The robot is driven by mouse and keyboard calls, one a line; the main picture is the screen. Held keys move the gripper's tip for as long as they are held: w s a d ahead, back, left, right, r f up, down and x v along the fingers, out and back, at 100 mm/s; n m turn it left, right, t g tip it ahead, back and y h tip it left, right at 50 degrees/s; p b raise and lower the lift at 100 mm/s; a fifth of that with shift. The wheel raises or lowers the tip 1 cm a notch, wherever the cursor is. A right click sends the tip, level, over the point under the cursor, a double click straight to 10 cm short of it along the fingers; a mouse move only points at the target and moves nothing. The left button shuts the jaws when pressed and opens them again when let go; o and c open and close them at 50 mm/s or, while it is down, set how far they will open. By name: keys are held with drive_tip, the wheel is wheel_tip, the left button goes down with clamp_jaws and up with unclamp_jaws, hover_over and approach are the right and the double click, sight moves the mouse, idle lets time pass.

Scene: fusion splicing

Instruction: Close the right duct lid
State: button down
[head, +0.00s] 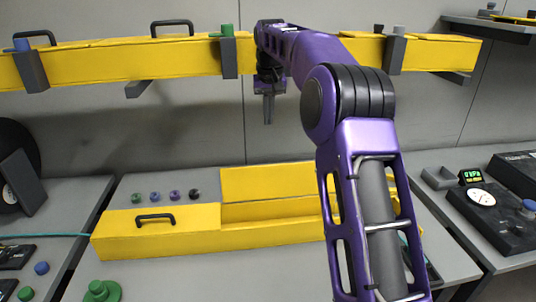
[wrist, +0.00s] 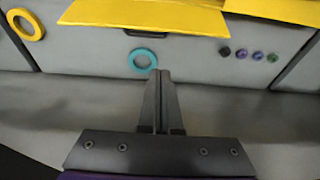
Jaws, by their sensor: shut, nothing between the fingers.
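A yellow duct (head: 160,245) lies on the bench in the head view. Its left lid (head: 185,221) is shut and has a black handle (head: 155,219). Its right lid (head: 268,182) stands raised at the back, leaving the right part of the duct open; my arm hides its right end. The raised lid seems to be the yellow panel (wrist: 150,15) at the top of the wrist view, with part of a dark handle (wrist: 145,34) at its edge. My gripper (head: 268,122) is shut and empty, above and behind the bench duct, apart from the lid. Its fingers (wrist: 161,75) also show in the wrist view.
A long yellow duct (head: 100,66) with clamps runs along the wall beside my gripper. Several small knobs (head: 155,197) stand behind the left lid. The wrist view shows a teal ring (wrist: 133,61) and a yellow ring (wrist: 34,34). Dark instruments (head: 490,205) sit at right.

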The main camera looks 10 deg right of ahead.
sight(279, 178)
drive_tip(key=b+x, duration=0.2)
drive_tip(key=x, duration=1.8)
drive_tip(key=shift+d, duration=0.15)
drive_tip(key=shift+t+b, duration=0.3)
drive_tip(key=shift+b, duration=0.2)
